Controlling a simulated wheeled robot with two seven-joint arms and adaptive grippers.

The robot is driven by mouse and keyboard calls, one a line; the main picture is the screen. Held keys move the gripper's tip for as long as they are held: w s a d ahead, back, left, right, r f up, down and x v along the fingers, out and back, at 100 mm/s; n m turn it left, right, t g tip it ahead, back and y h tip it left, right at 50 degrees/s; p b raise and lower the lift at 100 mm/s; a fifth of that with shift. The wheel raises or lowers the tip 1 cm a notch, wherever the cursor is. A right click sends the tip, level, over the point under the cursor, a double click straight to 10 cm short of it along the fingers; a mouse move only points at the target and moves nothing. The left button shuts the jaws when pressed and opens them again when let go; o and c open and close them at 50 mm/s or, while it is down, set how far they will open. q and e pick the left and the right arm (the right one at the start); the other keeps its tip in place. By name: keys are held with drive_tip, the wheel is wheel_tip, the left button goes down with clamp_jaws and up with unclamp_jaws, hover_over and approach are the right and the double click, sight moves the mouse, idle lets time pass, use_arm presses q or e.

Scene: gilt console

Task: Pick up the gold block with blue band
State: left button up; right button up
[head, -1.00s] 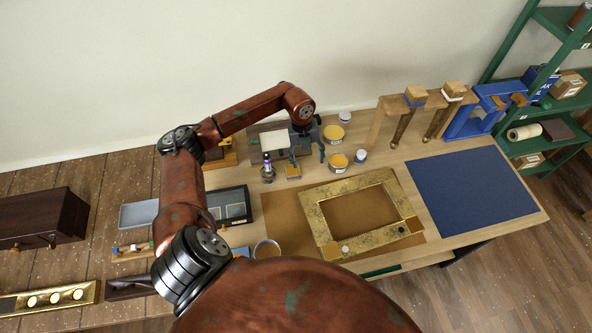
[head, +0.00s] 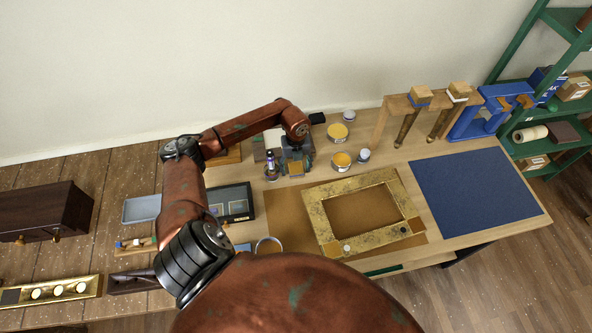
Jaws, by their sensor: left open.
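A small gold block with blue showing at its edge (head: 296,170) sits on the bench, left of the yellow-topped cans. My left gripper (head: 296,160) is open and lowered over it from the back. The fingers are dark and small here, and I cannot tell whether they touch the block. The gripper partly hides the block's far side. My right gripper is not in view.
A dark bottle (head: 271,171) stands close left of the block. Yellow-topped cans (head: 341,160) stand to the right. A gilt frame (head: 322,217) lies in front on a brown mat. A blue mat (head: 478,195) lies clear at right. A wooden rack (head: 380,122) holds legs with banded blocks.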

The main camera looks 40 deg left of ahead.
use_arm(q)
drive_tip(key=c, duration=1.2)
drive_tip(key=shift+r, duration=0.15)
drive_tip(key=shift+c, duration=0.2)
